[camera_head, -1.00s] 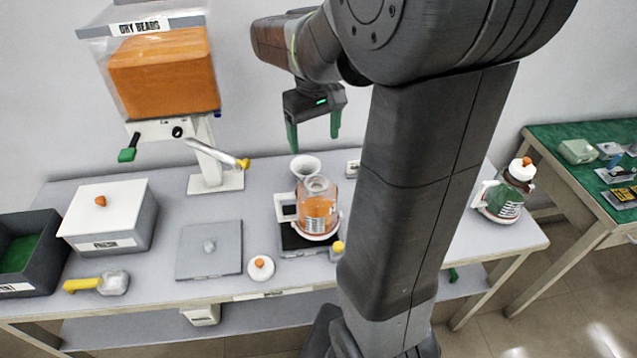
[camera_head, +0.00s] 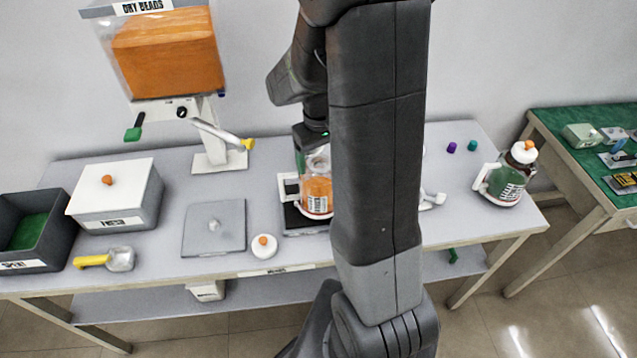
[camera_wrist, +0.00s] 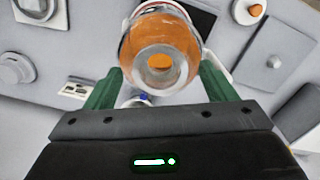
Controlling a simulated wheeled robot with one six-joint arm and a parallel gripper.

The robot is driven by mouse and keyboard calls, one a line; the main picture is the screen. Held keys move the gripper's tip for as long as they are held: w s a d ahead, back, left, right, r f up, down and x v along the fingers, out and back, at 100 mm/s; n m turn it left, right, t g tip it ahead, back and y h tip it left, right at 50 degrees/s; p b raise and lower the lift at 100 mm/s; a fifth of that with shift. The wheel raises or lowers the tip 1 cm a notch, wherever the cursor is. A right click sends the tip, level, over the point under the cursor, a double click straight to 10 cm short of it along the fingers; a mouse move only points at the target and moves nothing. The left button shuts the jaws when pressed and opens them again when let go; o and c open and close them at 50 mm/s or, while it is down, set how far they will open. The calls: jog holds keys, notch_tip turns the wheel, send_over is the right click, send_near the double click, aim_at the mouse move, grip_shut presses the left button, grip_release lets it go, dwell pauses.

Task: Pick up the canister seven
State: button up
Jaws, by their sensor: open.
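A clear canister with orange contents (camera_head: 316,190) stands open-topped on a dark scale pad in the middle of the table, with a white handle at its left. It also shows in the wrist view (camera_wrist: 150,40), its round mouth facing the camera. A second canister with green contents (camera_head: 506,180) and a white lid stands at the table's right end. I cannot read a seven on either. My gripper (camera_wrist: 160,88) is open, its green fingers on either side of the orange canister's near edge, not closed on it. In the head view my arm partly hides the canister.
A grey lidded bin (camera_head: 113,200), a dark tray (camera_head: 50,250), a scoop (camera_head: 118,259), a flat grey plate (camera_head: 213,240) and a white lid (camera_head: 264,247) lie left. A bead dispenser (camera_head: 165,55) stands behind. Free room lies before the green canister.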

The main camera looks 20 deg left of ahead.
jog(key=shift+f, duration=0.35)
jog(key=shift+c, duration=0.5)
jog(key=c, duration=1.5)
jog(key=shift+r, duration=0.15)
